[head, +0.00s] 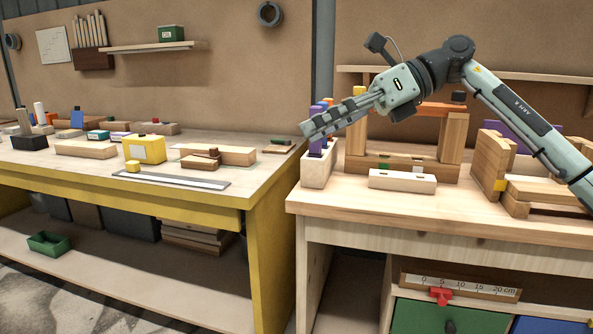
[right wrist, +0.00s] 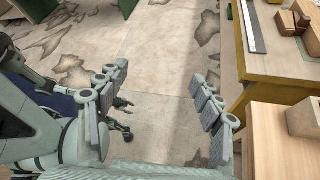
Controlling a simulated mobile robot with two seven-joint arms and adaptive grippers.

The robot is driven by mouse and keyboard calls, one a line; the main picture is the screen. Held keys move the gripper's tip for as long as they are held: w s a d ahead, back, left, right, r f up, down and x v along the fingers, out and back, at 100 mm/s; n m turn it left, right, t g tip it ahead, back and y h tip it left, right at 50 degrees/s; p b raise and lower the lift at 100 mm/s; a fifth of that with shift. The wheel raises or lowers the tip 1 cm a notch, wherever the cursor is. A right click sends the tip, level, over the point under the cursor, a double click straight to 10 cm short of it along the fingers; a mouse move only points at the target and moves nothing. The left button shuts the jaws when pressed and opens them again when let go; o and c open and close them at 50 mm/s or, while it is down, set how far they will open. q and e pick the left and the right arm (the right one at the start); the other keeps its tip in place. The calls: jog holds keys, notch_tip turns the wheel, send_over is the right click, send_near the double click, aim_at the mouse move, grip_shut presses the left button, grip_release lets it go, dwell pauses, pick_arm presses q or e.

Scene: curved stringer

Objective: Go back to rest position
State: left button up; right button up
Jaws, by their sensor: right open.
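My right gripper (head: 308,129) comes in from the right in the head view, raised above the right workbench (head: 464,207). Its fingers point left toward the gap between the two benches. In the head view, the fingers overlap the coloured pieces in a pale wooden holder (head: 317,171); I cannot tell the exact distance. My left gripper does not show in the head view.
The left bench (head: 245,196) holds a yellow box (head: 144,148), several wooden blocks and a metal ruler (head: 172,179).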

jog(key=shift+w+a+f+m+t+y, duration=0.25)
jog(key=shift+w+a+m+y, duration=0.2)
jog(key=shift+a+m+y, duration=0.4)
jog(key=shift+w+a+f+m+t+y, duration=0.25)
jog(key=shift+w+a+m+y, duration=0.3)
jog(key=shift+y, duration=0.45)
jog(key=shift+w+a+f+m+t+y, duration=0.25)
jog(key=shift+w+a+m+y, duration=0.1)
jog(key=shift+a+m+y, duration=0.55)
